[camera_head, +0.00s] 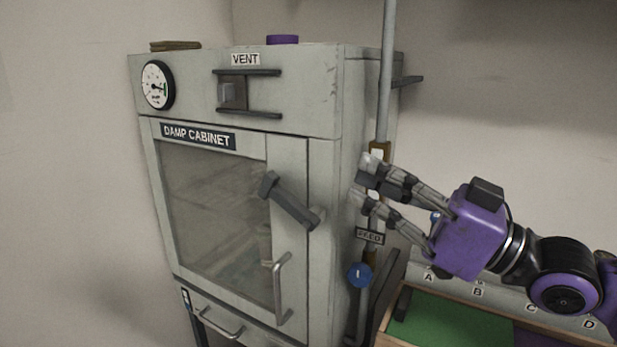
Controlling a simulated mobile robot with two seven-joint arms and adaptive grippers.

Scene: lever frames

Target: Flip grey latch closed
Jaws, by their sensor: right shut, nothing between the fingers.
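The grey latch (289,200) is a dark grey lever on the door front of the damp cabinet (319,200). It slants from a blocky end at the upper left, over the window's edge, down to a mount at the lower right. My right gripper (362,182) is shut and empty. It is to the right of the cabinet, apart from the latch in the picture, with its fingers pointing left in front of the vertical pipe. My left gripper is not in view.
A vertical pipe (386,80) with a blue round knob (359,275) runs beside the cabinet. A door handle (281,290) is below the latch. A vent slider (234,93) and a gauge (157,85) are above. A green-lined tray (450,325) is at the lower right.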

